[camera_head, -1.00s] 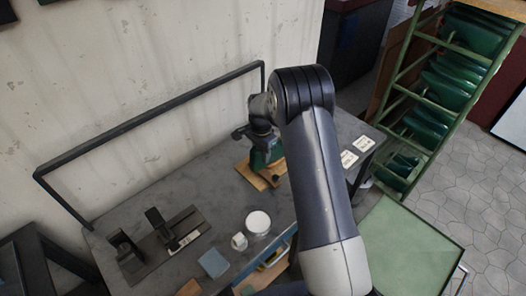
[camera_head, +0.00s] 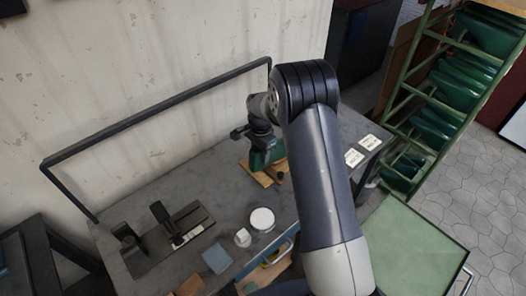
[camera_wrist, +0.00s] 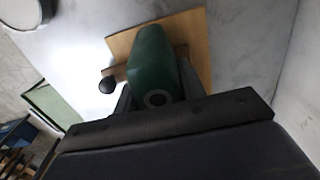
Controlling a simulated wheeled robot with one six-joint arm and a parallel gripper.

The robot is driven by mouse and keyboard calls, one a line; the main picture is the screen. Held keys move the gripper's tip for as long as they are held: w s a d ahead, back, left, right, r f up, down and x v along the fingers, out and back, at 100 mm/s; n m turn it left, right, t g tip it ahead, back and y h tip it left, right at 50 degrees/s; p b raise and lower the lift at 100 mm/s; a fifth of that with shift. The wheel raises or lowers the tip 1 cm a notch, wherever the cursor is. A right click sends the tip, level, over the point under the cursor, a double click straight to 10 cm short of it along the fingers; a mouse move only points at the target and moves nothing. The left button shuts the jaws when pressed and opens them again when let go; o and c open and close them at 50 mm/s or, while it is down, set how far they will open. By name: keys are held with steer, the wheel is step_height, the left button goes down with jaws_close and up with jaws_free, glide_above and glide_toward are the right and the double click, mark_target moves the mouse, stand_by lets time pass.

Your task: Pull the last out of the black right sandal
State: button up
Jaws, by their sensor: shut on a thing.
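A dark green last (camera_wrist: 153,58) stands over a wooden board (camera_wrist: 200,32) in the wrist view, with a round ring-edged hole at its near end. My gripper (camera_wrist: 155,100) is shut on this end, with dark fingers on both sides. In the head view, my gripper (camera_head: 263,140) is at the green last (camera_head: 262,159) above the wooden board (camera_head: 253,174). I cannot make out the black right sandal's outline; the arm and gripper hide part of this spot. I cannot tell whether the last is inside a sandal.
A dark knob (camera_wrist: 108,85) sits beside the last. On the grey table (camera_head: 205,190) are a black fixture (camera_head: 165,245), a white round container (camera_head: 262,219), a small white cup (camera_head: 243,238), a blue-grey pad (camera_head: 217,259) and white cards (camera_head: 354,158). A green rack (camera_head: 400,90) stands right.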

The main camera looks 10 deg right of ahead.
mark_target(253, 151)
steer(key=shift+s+a, duration=0.25)
steer(key=shift+a, duration=0.2)
steer(key=shift+a, duration=0.1)
steer(key=shift+s+a+r, duration=0.1)
steer(key=shift+s+a, duration=0.6)
steer(key=shift+a, duration=0.2)
steer(key=shift+r, duration=0.1)
steer(key=shift+r+p, duration=1.75)
steer(key=shift+r, duration=1.7)
